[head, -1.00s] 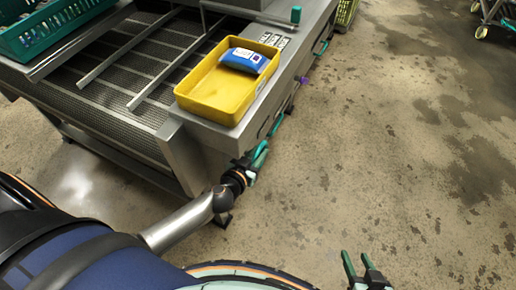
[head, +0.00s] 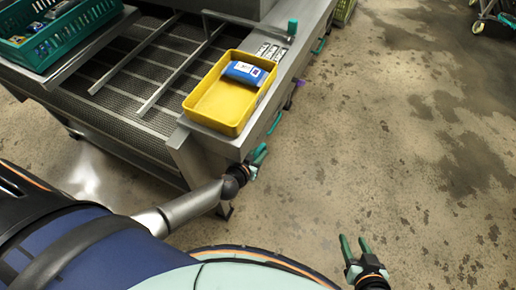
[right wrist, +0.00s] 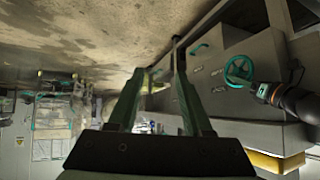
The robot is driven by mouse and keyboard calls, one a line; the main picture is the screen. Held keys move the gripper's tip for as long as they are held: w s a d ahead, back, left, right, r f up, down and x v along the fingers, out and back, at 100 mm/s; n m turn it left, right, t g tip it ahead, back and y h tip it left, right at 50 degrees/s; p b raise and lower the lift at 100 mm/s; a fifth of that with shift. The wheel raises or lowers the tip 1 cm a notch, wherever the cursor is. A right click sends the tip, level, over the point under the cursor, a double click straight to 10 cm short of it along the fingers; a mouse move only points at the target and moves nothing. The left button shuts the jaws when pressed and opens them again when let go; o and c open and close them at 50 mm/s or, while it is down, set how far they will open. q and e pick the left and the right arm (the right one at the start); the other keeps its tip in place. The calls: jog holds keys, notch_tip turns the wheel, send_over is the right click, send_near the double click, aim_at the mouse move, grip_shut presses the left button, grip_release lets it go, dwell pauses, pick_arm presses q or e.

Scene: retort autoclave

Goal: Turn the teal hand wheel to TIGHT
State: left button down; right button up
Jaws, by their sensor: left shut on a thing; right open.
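The teal hand wheel (right wrist: 238,70) is a spoked ring on the machine's side in the right wrist view. In the head view its rim (head: 274,123) shows nearly edge-on. My left gripper (head: 259,155) is shut on the wheel's rim. The left gripper (right wrist: 259,89) also shows in the right wrist view, at the rim's lower right, where it hides part of the ring. My right gripper (head: 355,246) is open and empty over the floor, apart from the machine. Its fingers (right wrist: 155,88) frame the right wrist view. No TIGHT mark is readable.
A yellow tray (head: 208,118) with a blue pack (head: 245,73) sits on the machine's corner. A teal crate (head: 48,62) stands at the far left. A crank with a teal knob (head: 292,27) rises behind the tray. The floor (head: 410,140) to the right is clear.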

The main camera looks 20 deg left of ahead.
pick_arm(q)
jog(key=d+p, duration=0.1)
jog(key=p, duration=0.2)
jog(key=shift+r+g, duration=0.2)
jog(key=shift+g, duration=0.2)
jog(key=shift+f+p, duration=0.1)
jog(key=shift+p, duration=0.3)
pick_arm(e)
jog(key=shift+m+h, duration=0.3)
jog(key=shift+h, duration=0.1)
jog(key=s+d+r, duration=0.2)
jog(key=shift+s+d, duration=0.15)
jog(key=shift+d, duration=0.2)
pick_arm(q)
jog(key=shift+f, duration=0.1)
jog(key=c, duration=0.8)
grip_release()
jog(key=shift+a, duration=0.15)
pick_arm(e)
jog(key=shift+a, duration=0.1)
pick_arm(q)
jog(key=shift+a, duration=0.1)
pick_arm(e)
jog(key=shift+r, duration=0.15)
